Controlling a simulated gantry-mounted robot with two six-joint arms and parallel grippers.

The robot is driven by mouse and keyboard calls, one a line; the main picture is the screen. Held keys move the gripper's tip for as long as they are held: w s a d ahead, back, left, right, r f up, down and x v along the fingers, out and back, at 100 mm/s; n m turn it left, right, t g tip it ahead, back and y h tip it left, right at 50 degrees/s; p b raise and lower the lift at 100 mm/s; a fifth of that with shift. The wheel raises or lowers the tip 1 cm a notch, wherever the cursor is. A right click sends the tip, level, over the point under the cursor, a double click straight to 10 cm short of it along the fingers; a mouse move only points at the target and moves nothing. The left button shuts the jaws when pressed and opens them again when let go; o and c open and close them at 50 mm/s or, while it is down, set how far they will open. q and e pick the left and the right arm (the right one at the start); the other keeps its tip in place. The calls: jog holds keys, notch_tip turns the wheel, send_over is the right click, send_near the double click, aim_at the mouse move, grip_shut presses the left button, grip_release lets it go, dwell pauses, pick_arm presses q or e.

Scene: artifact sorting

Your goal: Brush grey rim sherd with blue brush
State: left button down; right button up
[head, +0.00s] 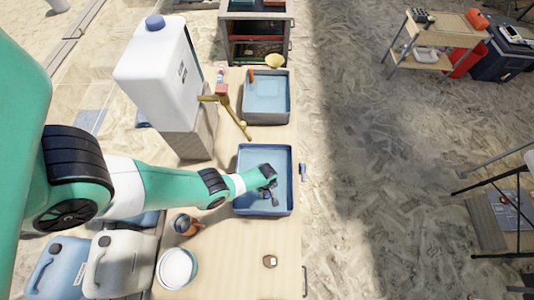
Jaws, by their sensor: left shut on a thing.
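My left gripper (268,190) reaches in from the left over the near blue tray (241,153). It is shut on a small dark grey thing, which may be the grey rim sherd; the fingers hide most of it. A small blue object (302,172), which looks like the blue brush, lies by the table's right edge, just right of the tray and apart from the gripper. My right gripper is not in view.
A mug (183,224), a white round bowl (177,268) and a small brown piece (270,261) are in front. The front right tabletop is mostly clear.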

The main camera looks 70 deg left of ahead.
pick_arm(q)
jog(key=shift+s+a+p, duration=0.3)
jog(key=shift+s+a, duration=0.85)
jog(key=shift+s, duration=0.2)
